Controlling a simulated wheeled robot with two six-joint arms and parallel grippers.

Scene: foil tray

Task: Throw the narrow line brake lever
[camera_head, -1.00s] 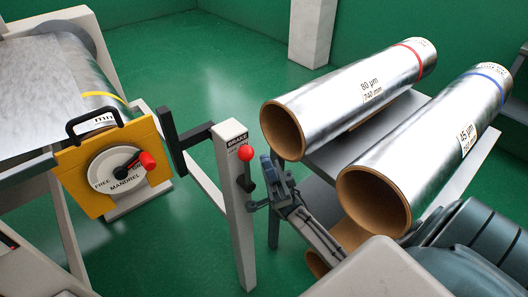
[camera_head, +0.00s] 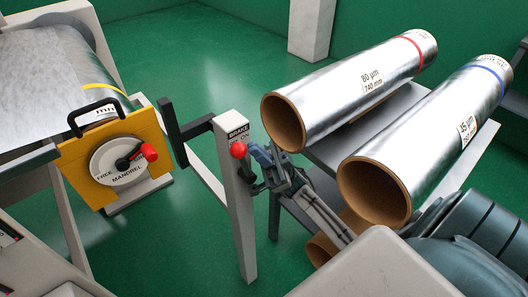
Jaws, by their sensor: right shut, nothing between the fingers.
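The brake lever has a red ball knob (camera_head: 238,150) and a dark stem, on the face of a grey post (camera_head: 237,205) with a "BRAKE" label at its top. My right gripper (camera_head: 258,168) is shut and empty. It is close against the right side of the lever, just right of and below the knob. Whether it touches the stem is hard to tell. Part of the stem is hidden by the gripper. My left gripper is not in view.
A yellow mandrel plate (camera_head: 75,170) with a red-tipped dial stands at the left. A dark bracket (camera_head: 172,130) sticks out left of the post. Two foil rolls, the red-banded one (camera_head: 345,85) and the blue-banded one (camera_head: 430,140), lie on a rack close to my right arm.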

